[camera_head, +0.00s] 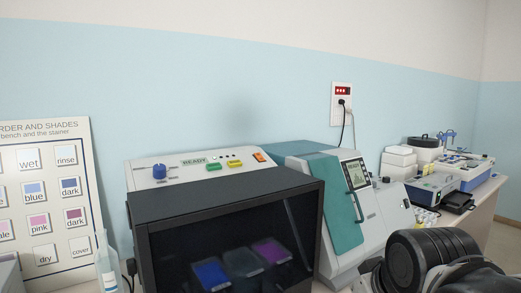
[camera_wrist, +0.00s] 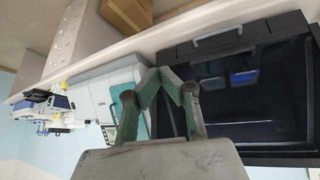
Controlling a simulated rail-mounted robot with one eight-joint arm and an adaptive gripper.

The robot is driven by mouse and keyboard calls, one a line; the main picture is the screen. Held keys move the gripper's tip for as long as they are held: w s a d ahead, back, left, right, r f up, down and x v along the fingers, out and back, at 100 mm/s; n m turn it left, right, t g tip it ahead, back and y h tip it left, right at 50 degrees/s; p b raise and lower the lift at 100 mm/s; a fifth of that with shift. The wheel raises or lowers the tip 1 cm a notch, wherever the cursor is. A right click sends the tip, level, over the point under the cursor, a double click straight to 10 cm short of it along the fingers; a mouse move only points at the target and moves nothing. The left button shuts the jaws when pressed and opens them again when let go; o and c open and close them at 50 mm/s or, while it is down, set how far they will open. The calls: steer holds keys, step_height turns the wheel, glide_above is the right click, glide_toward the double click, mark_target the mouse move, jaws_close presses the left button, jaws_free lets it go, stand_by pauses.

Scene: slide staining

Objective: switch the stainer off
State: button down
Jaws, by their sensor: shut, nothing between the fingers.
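The stainer (camera_head: 165,240) is a box with a dark front window and a pale top panel. Its top panel carries a blue knob (camera_head: 159,171), a READY display (camera_head: 194,161), a green button (camera_head: 214,166), a yellow button (camera_head: 236,163) and an orange switch (camera_head: 259,157) at the right end. Colored slides show dimly behind the window. In the wrist view the stainer's dark front (camera_wrist: 275,90) fills the right side, and its top panel is not clearly seen. My gripper (camera_wrist: 158,72) is shut and empty, with green fingers, in front of the stainer. The head view does not show the fingertips.
A teal and white machine (camera_head: 345,236) with a screen stands close to the stainer's right. A wall outlet (camera_head: 342,103) has a plugged cable. A shade chart (camera_head: 45,190) stands at left. More devices (camera_head: 445,184) crowd the bench's right. My dark arm fills the lower right.

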mark_target(259, 154)
steer(key=w+a+r+n+p, duration=0.1)
steer(key=w+a+r+n, duration=0.15)
steer(key=w+r, duration=0.55)
steer(key=w+a+r+n+g+y+p, duration=0.15)
steer(key=w+r+n, duration=0.25)
steer(key=w+r, duration=0.45)
steer(key=w+a+r+n+t+p, duration=0.1)
steer(key=w+r+n, duration=0.3)
steer(key=w+r, duration=0.35)
steer(key=w+a+r+n+p, duration=0.2)
steer(key=w+n, duration=0.3)
steer(key=w, duration=0.6)
steer(key=w+a+r+n+g+y+p, duration=0.1)
steer(key=w+a+r+n, duration=0.3)
steer(key=w, duration=0.7)
steer(key=shift+a+r+n+p, duration=0.5)
steer(key=shift+n+p, duration=0.35)
steer(key=shift+n, duration=0.4)
steer(key=shift+w+f+g, duration=0.1)
steer(key=shift+f+g, duration=0.1)
steer(key=shift+g, duration=0.05)
steer(key=p+x, duration=0.1)
steer(key=x, duration=1.2)
steer(key=shift+w+a+f, duration=0.15)
steer(key=shift+a+f, duration=0.15)
steer(key=shift+f, duration=0.05)
